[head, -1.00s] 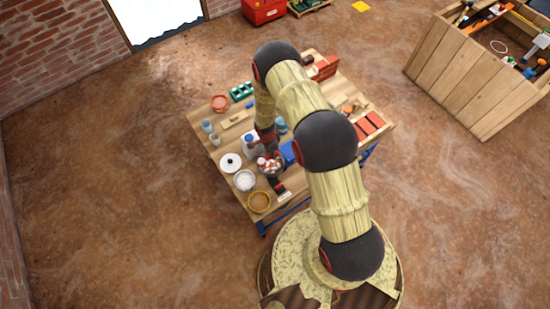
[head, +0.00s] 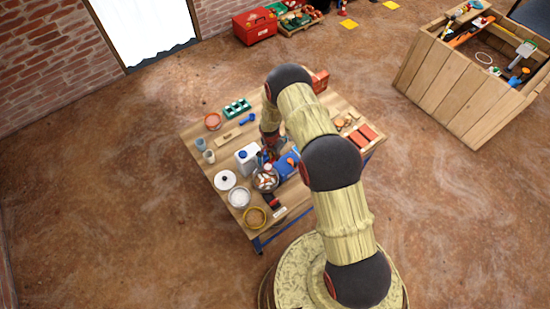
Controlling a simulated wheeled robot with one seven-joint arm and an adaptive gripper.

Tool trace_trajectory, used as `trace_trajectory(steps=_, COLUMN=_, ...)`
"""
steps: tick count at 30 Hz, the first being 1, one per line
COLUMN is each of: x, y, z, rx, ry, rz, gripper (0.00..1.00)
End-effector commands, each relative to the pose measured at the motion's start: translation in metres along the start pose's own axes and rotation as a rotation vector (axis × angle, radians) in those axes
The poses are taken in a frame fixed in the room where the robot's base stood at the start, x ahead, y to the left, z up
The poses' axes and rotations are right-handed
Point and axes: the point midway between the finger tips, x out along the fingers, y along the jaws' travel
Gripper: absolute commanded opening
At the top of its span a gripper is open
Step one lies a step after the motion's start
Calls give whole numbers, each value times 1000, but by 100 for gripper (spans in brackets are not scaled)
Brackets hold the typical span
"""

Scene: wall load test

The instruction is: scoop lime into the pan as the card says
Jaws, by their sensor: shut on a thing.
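A dark round pan (head: 265,182) with reddish and whitish lumps in it stands on the wooden table. A white bowl of white powder, likely the lime (head: 239,198), stands just left of it. My gripper (head: 268,156) is low at the back of the pan, beside the white jug. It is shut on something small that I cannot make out. The arm and the low resolution partly hide the fingers. A small pale card (head: 280,211) lies at the table's front edge; its writing is too small to read.
A tan bowl (head: 255,217) is at the front corner. Cups (head: 208,156), a red bowl (head: 212,121) and a green tray (head: 237,107) stand farther back.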

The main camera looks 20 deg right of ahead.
Motion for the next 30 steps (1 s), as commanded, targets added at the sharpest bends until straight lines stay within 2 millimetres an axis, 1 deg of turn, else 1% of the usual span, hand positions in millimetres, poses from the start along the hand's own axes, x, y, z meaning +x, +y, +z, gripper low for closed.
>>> trace_trajectory(steps=3, x=4, y=0, z=2, rx=-1, ry=12, rz=2, gripper=0)
trace_trajectory(steps=30, x=5, y=0, z=7, rx=-2, ry=114, rz=-1, gripper=0)
